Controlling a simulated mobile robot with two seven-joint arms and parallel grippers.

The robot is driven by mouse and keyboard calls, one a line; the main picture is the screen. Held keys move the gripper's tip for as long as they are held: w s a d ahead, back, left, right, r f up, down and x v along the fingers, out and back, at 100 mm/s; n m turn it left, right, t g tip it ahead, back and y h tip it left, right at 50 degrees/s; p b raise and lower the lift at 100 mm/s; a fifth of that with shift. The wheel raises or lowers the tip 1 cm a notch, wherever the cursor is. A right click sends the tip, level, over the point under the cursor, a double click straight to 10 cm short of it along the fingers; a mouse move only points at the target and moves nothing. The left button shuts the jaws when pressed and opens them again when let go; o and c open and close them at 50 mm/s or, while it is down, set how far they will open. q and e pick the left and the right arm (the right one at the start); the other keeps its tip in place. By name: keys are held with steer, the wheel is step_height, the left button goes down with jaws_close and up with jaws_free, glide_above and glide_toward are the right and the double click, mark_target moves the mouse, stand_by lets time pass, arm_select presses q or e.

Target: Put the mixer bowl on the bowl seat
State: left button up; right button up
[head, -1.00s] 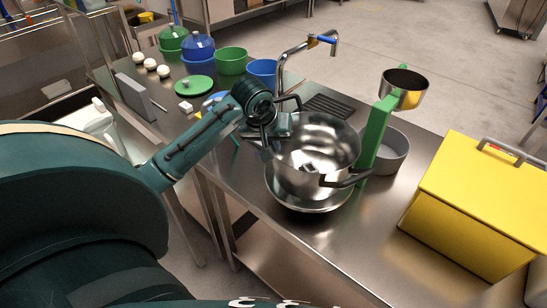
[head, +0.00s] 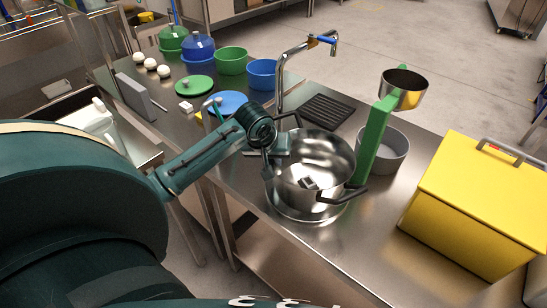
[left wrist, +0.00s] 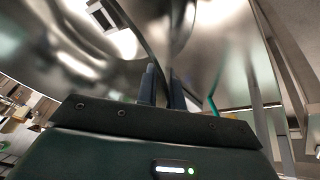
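The mixer bowl (head: 335,150) is shiny steel with dark handles, held over the steel table near its front edge. My left gripper (head: 268,165) is at the bowl's left side. In the left wrist view its two fingers (left wrist: 162,88) are close together at the edge of the bowl (left wrist: 75,60), apparently with the bowl wall between them. A round shiny shape (head: 300,214) shows under the bowl; I cannot tell whether it is the bowl seat or a reflection. A green post (head: 374,140) stands right of the bowl. My right gripper is not in view.
A grey round pan (head: 394,152) stands behind the post, which carries a steel cup (head: 403,88). A yellow box (head: 470,205) is at right. A tap (head: 300,65) and a dark drain grid (head: 326,110) are behind the bowl. Tubs and lids fill the back left.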

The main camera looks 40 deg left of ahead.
arm_select(q)
steer(key=shift+o, duration=1.4)
